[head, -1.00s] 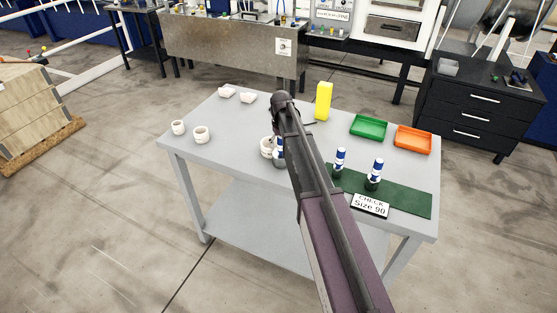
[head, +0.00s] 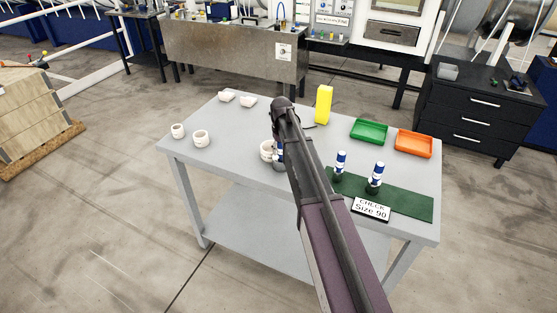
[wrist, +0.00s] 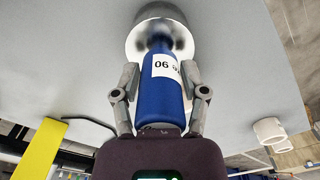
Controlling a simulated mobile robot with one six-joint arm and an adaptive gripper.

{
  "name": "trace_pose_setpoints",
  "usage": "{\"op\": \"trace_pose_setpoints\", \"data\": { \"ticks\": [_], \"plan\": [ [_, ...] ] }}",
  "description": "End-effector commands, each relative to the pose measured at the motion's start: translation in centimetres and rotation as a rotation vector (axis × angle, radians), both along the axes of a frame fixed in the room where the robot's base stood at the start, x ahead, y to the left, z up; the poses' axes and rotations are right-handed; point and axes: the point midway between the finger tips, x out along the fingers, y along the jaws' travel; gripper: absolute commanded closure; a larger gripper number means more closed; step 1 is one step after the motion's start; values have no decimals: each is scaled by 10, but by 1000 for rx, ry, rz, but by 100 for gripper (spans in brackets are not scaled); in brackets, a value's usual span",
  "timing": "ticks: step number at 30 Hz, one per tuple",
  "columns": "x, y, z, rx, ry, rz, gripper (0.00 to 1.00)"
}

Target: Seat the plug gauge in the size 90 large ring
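My gripper (wrist: 160,78) is shut on the blue handle of a plug gauge (wrist: 162,105), with a finger on each side. Its white label appears upside down in the wrist view and seems to read 90. The gripper's fingers are hidden behind my arm there.
More pale rings (head: 178,130) (head: 201,138) stand left. A yellow block (head: 323,104), green tray (head: 369,131) and orange tray (head: 414,143) stand at the back.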

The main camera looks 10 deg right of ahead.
Motion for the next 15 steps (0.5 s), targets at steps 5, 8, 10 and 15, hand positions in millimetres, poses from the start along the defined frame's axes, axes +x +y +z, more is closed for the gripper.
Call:
{"op": "trace_pose_setpoints", "data": {
  "ticks": [5,8,10,15],
  "plan": [
    [0,0,0,0,0,0,100],
    [0,0,0,0,0,0,100],
    [0,0,0,0,0,0,100],
    [0,0,1,0,0,0,100]
  ]
}}
